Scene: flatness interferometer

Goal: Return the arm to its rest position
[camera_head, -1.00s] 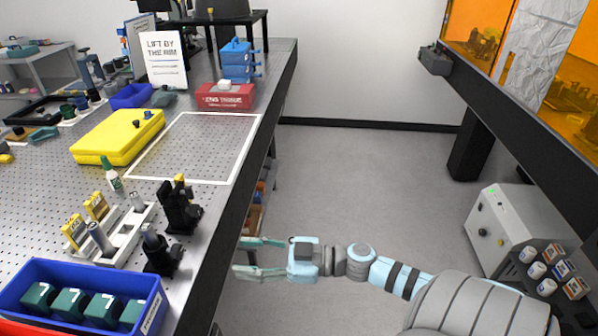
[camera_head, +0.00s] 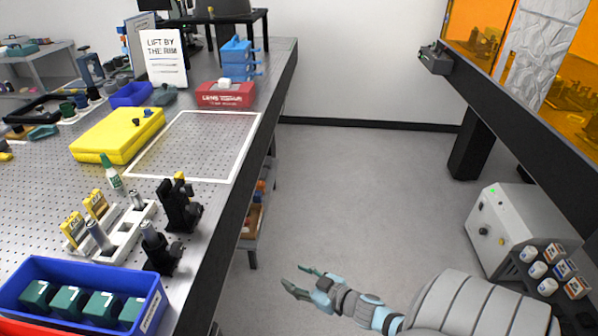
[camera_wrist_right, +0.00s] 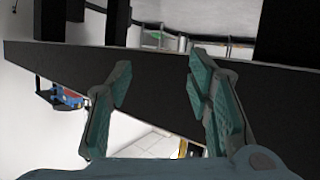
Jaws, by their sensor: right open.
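My right arm comes in from the lower right in the head view. Its gripper (camera_head: 298,281) is open over the grey floor (camera_head: 350,190), to the right of the perforated table (camera_head: 215,135) and apart from it. In the right wrist view the two green fingers (camera_wrist_right: 158,100) stand apart with nothing held between them. Behind them is a dark, tilted beam-like edge (camera_wrist_right: 150,75). My left gripper does not show in either view.
The table holds a yellow case (camera_head: 118,135), a blue bin (camera_head: 85,263) of green blocks, and black mounts (camera_head: 178,205). A white-grey cabinet (camera_head: 515,225) with small jars stands at right. Floor between is clear.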

